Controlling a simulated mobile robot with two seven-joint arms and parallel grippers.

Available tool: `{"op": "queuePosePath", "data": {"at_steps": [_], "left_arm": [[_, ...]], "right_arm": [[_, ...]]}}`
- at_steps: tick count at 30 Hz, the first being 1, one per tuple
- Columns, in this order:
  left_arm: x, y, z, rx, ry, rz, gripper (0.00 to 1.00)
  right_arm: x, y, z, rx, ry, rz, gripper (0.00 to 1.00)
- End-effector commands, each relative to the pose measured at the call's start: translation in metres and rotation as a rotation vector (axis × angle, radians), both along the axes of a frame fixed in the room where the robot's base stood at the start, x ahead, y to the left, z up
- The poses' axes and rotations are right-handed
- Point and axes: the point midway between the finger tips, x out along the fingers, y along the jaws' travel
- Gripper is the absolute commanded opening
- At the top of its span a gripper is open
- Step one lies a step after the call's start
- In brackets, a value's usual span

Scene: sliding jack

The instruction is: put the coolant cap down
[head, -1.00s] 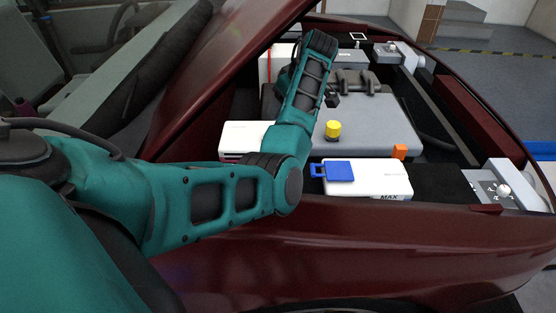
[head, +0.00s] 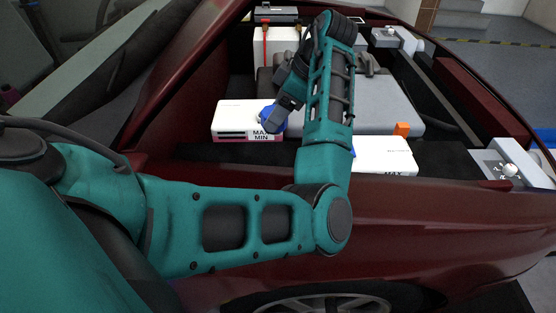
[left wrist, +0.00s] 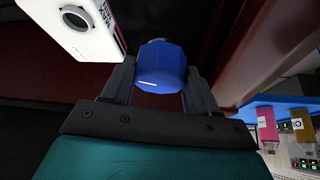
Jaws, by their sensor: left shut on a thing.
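The blue coolant cap (left wrist: 161,67) is between the two fingers of my left gripper (left wrist: 160,80) in the left wrist view, and the gripper is shut on it. In the head view the gripper (head: 272,119) and a part of the cap (head: 280,128) show at the right end of the white coolant tank (head: 232,116) with MAX and MIN marks. The open round neck (left wrist: 75,18) of a white tank shows beside the cap in the left wrist view, apart from it. My right gripper is not in view.
Another white tank (head: 388,154) stands right of my forearm, with an orange piece (head: 402,129) behind it. The grey engine cover (head: 383,105) is partly hidden by my arm. The dark red car body (head: 430,212) edges the bay in front.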

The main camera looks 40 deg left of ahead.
Motion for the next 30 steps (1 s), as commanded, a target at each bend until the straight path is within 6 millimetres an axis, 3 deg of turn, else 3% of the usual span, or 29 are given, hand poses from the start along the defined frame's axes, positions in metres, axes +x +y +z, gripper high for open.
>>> {"op": "queuePosePath", "data": {"at_steps": [1, 7, 16, 24, 30], "left_arm": [[-0.001, 0.000, -0.018, 0.001, 0.003, -0.001, 0.17], [0.000, 0.000, -0.061, -0.002, 0.002, -0.002, 0.17], [0.000, -0.001, -0.084, -0.002, 0.001, -0.003, 0.17], [0.000, 0.000, -0.129, -0.002, 0.000, -0.003, 0.17], [0.000, 0.000, -0.132, -0.002, -0.003, -0.001, 0.17]], "right_arm": [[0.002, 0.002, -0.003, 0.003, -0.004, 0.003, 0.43], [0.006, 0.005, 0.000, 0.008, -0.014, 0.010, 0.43], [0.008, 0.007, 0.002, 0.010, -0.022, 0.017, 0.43], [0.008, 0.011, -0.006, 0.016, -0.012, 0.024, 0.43], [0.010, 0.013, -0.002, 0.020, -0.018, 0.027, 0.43]]}}
